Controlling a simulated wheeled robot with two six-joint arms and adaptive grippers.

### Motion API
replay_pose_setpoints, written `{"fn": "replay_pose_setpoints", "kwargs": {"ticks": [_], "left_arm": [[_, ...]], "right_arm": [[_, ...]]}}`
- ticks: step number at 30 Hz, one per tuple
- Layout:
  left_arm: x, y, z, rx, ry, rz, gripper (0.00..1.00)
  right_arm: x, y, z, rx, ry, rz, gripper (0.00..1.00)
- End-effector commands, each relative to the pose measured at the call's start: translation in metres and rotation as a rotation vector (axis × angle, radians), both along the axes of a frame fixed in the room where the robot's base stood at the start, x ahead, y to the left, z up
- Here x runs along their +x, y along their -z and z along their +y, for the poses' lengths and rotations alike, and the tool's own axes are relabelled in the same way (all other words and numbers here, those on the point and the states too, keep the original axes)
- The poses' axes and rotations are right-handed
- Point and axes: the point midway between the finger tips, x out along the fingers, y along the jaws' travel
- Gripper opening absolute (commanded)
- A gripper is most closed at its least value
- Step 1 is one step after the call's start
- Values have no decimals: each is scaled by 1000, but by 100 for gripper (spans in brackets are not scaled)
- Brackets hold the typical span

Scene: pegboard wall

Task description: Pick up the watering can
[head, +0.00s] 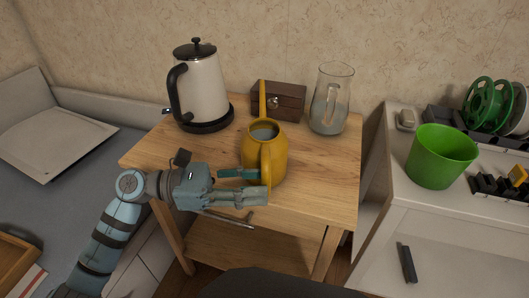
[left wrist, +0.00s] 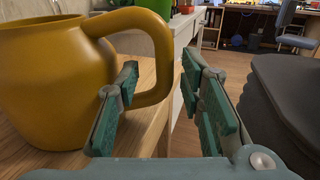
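The yellow watering can (head: 262,155) stands upright on the small wooden table, its spout pointing to the back and its handle towards the front. My left gripper (head: 258,185) is at the front left of the can, close to the handle, with its fingers apart. In the left wrist view the can (left wrist: 45,85) fills the left side. Its handle (left wrist: 163,60) shows partly between the fingers of the open left gripper (left wrist: 160,85). One finger overlaps the handle's opening; I cannot tell if it touches. My right gripper is not in view.
On the wooden table (head: 330,185), a white kettle (head: 203,90) stands back left, a dark wooden box (head: 287,100) behind the can, and a glass pitcher (head: 330,100) back right. A green pot (head: 440,155) stands on the white shelf unit (head: 385,215) at right.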

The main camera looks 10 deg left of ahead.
Motion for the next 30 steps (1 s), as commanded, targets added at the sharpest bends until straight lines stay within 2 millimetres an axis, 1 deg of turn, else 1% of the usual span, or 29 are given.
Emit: {"fn": "replay_pose_setpoints", "kwargs": {"ticks": [1, 4, 10, 11, 15, 17, 18, 30], "left_arm": [[2, -1, -10, -6, 2, -4, 35], [6, -1, -23, -4, 0, -1, 35], [7, 0, -25, 0, -1, 1, 35], [7, 0, -25, 0, -1, 1, 33], [7, 0, -24, -1, -1, 2, 11], [7, 0, -24, -1, -1, 2, 1], [7, 0, -24, -1, -1, 2, 0], [7, -1, -24, -1, 0, -2, 0]], "right_arm": [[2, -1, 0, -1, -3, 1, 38], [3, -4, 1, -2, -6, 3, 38], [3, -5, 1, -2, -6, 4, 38], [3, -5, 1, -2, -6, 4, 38], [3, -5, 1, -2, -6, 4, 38], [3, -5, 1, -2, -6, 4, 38], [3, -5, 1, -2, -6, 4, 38], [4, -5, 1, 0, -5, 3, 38]]}}
